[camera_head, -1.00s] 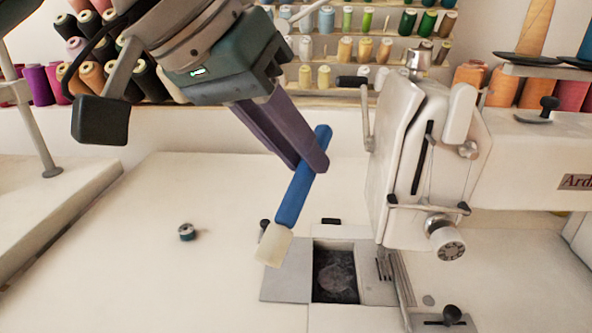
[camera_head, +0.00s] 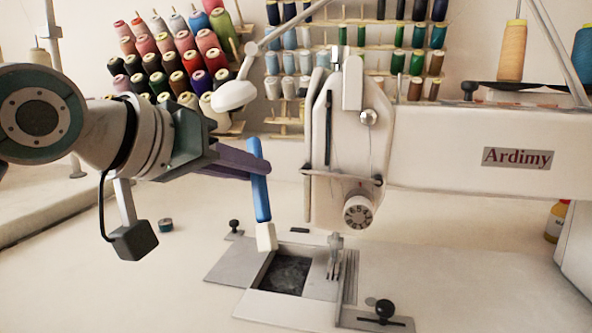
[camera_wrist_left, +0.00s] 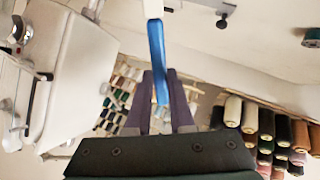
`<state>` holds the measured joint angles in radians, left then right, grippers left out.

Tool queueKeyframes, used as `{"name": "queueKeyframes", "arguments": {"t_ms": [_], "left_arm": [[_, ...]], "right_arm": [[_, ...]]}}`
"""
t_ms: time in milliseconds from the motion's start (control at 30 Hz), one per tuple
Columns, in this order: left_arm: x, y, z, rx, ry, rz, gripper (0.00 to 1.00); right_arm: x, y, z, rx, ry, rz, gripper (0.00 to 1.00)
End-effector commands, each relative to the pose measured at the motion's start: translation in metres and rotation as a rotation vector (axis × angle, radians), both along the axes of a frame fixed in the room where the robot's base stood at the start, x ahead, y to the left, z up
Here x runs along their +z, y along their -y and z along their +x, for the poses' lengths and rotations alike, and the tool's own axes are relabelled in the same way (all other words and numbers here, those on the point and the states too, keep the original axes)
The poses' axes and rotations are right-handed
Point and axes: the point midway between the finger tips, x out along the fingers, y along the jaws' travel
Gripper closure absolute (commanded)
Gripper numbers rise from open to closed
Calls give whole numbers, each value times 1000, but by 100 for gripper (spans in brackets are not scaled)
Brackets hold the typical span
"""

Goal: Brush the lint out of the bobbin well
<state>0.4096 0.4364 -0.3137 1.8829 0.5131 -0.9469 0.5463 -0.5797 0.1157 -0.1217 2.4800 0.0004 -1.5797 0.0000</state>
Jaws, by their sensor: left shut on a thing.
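My left gripper (camera_head: 258,164) comes in from the left, its purple fingers shut on the blue handle of a brush (camera_head: 260,195). The brush hangs nearly upright with its pale bristle end (camera_head: 266,236) down, at the back left edge of the bobbin well (camera_head: 286,276). Whether the bristles touch is unclear. Grey, fuzzy lint shows in the dark open well. In the left wrist view the blue brush handle (camera_wrist_left: 157,50) stands between the fingers (camera_wrist_left: 160,88). The right gripper is in no view.
The sewing machine head (camera_head: 340,150) and presser foot (camera_head: 335,258) stand close to the right of the brush. A bobbin (camera_head: 165,225) lies on the table at left. Thread racks (camera_head: 290,122) stand behind. The table front left is clear.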

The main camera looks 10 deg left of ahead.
Motion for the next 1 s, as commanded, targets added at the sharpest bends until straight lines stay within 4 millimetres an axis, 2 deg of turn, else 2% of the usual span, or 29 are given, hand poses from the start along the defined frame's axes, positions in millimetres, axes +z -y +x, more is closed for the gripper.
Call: {"name": "queueKeyframes", "arguments": {"t_ms": [33,367,667,1000], "left_arm": [[-8,0,0,-1,2,0,100],[-29,0,0,-1,1,0,100],[-46,0,0,-1,-1,0,100],[-47,0,0,-1,0,-1,100]], "right_arm": [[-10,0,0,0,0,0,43],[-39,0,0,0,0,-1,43],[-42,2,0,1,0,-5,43],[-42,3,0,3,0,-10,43]]}}
